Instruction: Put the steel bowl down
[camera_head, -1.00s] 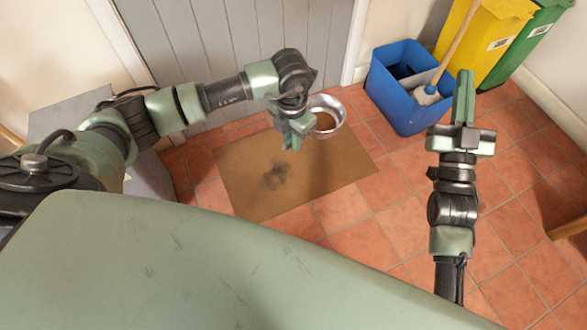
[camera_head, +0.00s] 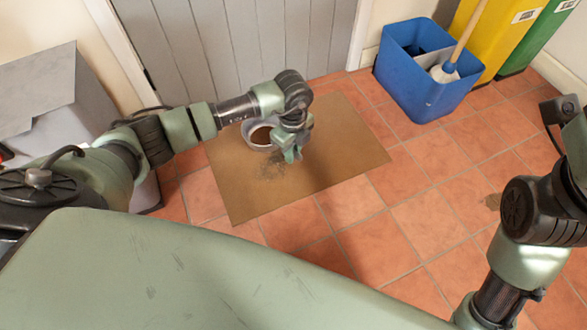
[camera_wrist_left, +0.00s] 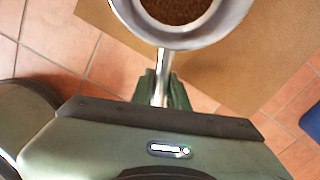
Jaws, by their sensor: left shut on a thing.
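The steel bowl (camera_head: 245,129), with brown grainy matter inside, is at the left gripper over the tan mat. In the left wrist view the bowl (camera_wrist_left: 205,38) shows at the top, cut off by the frame edge, with a steel handle (camera_wrist_left: 160,78) running down from it. My left gripper (camera_head: 291,152) is shut on that handle; its green fingers stand on either side of it in the left wrist view (camera_wrist_left: 160,92). I cannot tell whether the bowl touches the mat. My right arm shows at the right edge, its fingertips out of frame.
A blue bucket (camera_head: 415,92) with a mop stands at the back right, beside yellow and green bins. A grey box (camera_head: 45,90) stands left.

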